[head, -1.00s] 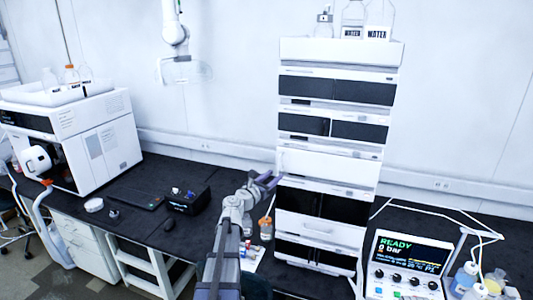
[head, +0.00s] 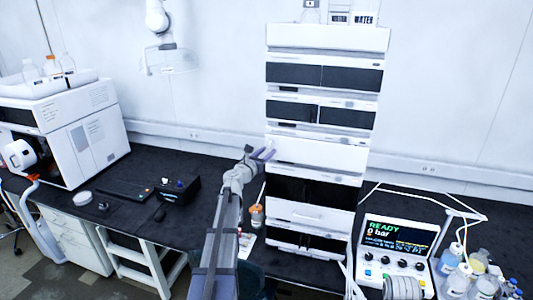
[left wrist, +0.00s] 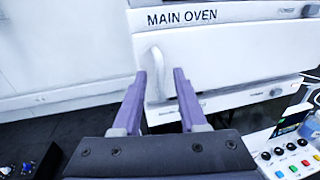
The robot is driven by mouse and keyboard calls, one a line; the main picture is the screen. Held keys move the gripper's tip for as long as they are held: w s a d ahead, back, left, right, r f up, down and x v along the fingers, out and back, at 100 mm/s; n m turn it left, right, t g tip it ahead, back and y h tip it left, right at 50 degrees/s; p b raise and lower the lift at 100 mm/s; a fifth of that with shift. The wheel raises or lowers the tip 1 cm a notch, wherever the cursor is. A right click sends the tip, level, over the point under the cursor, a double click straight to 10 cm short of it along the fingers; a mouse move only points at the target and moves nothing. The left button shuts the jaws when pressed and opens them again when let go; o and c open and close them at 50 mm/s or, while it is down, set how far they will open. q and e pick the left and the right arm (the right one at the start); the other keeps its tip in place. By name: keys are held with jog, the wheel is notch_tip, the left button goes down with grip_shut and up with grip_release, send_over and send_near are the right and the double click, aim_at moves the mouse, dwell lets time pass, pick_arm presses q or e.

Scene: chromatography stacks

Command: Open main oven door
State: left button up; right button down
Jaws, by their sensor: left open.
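The main oven door (head: 315,152) is a plain white front panel midway up the tall instrument stack, and it looks shut. In the left wrist view its white front carries the label MAIN OVEN (left wrist: 182,18). A pale upright handle (left wrist: 156,68) stands at the door's left side. My left gripper (left wrist: 161,74) is open, with its two purple fingers on either side of the handle in the picture; whether they touch it I cannot tell. In the head view the left gripper (head: 264,153) is at the door's left edge. My right gripper is not in view.
Bottles (head: 365,20) stand on the stack's top. An orange-capped bottle (head: 257,216) stands on the dark bench below my left arm. A READY display unit (head: 392,240) and several bottles are at the right. A black box (head: 177,190) lies left of my arm.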

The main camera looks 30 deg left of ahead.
pick_arm(q)
jog(key=shift+c, duration=0.2)
grip_shut()
dwell(1.3)
